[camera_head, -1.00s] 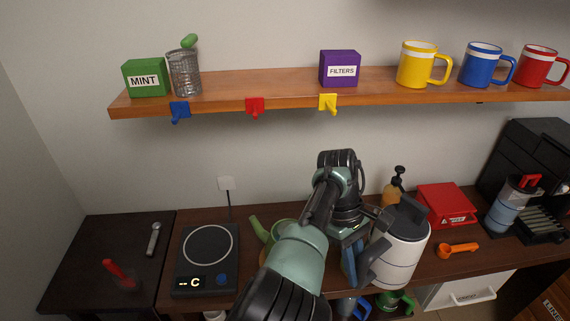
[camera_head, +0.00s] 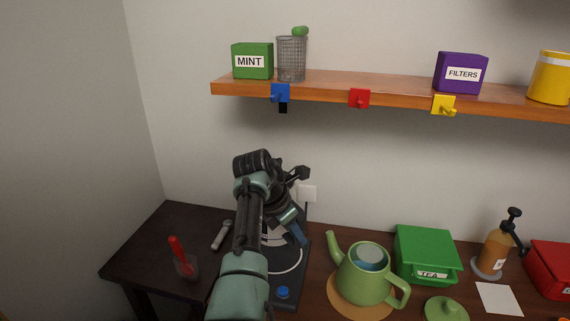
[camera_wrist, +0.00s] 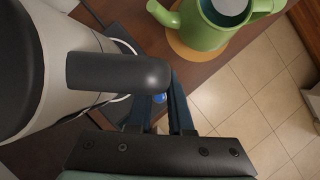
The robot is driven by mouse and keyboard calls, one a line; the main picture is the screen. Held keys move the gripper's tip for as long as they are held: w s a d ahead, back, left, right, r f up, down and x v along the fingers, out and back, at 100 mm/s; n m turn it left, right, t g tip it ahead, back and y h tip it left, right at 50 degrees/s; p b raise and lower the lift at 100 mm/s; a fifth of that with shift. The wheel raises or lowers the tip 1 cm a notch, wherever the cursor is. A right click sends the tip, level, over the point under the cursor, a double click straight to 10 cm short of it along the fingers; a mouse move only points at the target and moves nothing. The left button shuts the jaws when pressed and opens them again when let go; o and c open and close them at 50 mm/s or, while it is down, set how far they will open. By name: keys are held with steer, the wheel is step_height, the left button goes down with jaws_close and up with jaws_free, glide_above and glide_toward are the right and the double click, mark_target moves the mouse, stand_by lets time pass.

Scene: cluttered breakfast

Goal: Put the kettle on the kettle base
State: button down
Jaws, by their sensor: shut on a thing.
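The kettle (camera_wrist: 52,75), pale with a dark lid, fills the left of the wrist view. Its black handle (camera_wrist: 115,73) points towards my gripper (camera_wrist: 160,122). My gripper is shut on the handle, and the fingers partly hide behind it. In the head view my gripper (camera_head: 298,232) is over the dark kettle base (camera_head: 290,290), and my arm hides the kettle. The base's white ring and blue knob show beside the kettle in the wrist view. I cannot tell whether the kettle touches the base.
A green teapot (camera_head: 365,275) stands on a round mat right of the base, with a green lid (camera_head: 446,310) nearby. A green tea box (camera_head: 425,255) and a pump bottle (camera_head: 494,250) stand further right. A red-handled item (camera_head: 180,258) and a grey utensil (camera_head: 221,235) lie left.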

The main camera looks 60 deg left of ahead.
step_height(320, 180, down, 8)
steer(key=shift+f+b, duration=0.1)
steer(key=shift+b, duration=0.4)
steer(key=shift+f, duration=0.15)
steer(key=c, duration=0.8)
jaws_free()
steer(key=p+v, duration=0.2)
steer(key=v, duration=1)
steer(key=shift+d+p, duration=0.1)
steer(key=shift+p, duration=0.2)
steer(key=shift+w+r, duration=0.15)
steer(key=shift+r, duration=0.05)
